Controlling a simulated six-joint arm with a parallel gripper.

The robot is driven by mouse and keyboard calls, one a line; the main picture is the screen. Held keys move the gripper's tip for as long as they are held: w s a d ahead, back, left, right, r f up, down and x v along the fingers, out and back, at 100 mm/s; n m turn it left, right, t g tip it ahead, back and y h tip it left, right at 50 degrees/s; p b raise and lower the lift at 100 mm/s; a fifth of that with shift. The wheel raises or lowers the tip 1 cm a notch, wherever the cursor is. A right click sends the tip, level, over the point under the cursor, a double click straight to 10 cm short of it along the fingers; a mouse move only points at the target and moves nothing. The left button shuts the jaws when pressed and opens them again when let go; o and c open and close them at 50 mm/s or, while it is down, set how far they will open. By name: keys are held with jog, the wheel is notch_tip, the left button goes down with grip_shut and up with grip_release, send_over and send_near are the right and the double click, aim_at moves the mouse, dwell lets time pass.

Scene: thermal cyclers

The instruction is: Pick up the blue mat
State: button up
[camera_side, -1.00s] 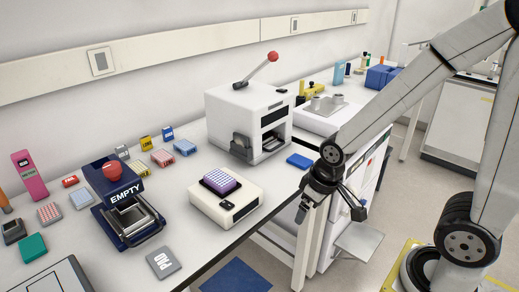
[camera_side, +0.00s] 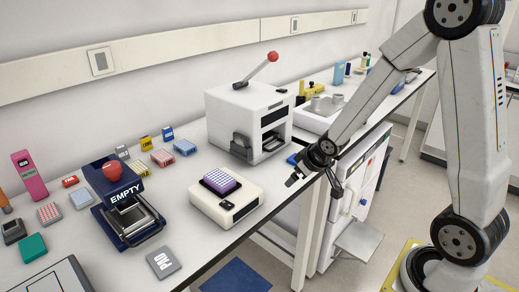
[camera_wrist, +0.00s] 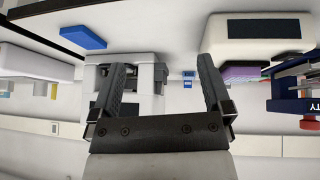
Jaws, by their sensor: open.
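A small flat blue mat (camera_side: 292,159) lies on the bench near its front edge, right of the white press. My wrist hides most of it in the side view; it shows whole at the upper left of the wrist view (camera_wrist: 83,37). A larger dark blue sheet (camera_side: 236,276) lies on the floor below the bench. My gripper (camera_side: 291,182) is by the bench's front edge, in front of the small mat in the picture. In the wrist view its fingers (camera_wrist: 162,72) are spread with nothing between them, and the mat is outside them to the left.
The white press (camera_side: 248,122) with a red-knobbed lever stands behind the mat. A cream block (camera_side: 226,208) with a purple plate on top is to the left. A navy device marked EMPTY (camera_side: 125,215) and a grey pad (camera_side: 163,262) are farther left. The bench between press and cream block is clear.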

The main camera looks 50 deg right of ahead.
jog(key=w+d+f+t, duration=0.1)
jog(key=d, duration=0.2)
jog(key=w+d+f+t, duration=0.1)
jog(key=w+d, duration=0.1)
jog(key=d, duration=0.1)
jog(key=w+d+t, duration=0.1)
jog(key=d, duration=0.3)
jog(key=shift+w+f, duration=0.4)
jog(key=d+f+t, duration=0.1)
jog(key=d, duration=0.1)
jog(key=d+f+t, duration=0.1)
jog(key=d, duration=0.2)
jog(key=d+f+t+y, duration=0.1)
jog(key=d, duration=0.2)
jog(key=shift+s+f+t, duration=0.2)
jog(key=shift+s+t, duration=0.1)
jog(key=shift+t, duration=0.1)
jog(key=shift+s+d+f+n+t+y, duration=0.2)
jog(key=shift+s+d+n+t+y, duration=0.1)
jog(key=shift+d, duration=0.15)
jog(key=shift+w, duration=0.1)
jog(key=shift+x, duration=1.25)
jog(key=shift+w+f, duration=0.1)
jog(key=shift+x, duration=2.45)
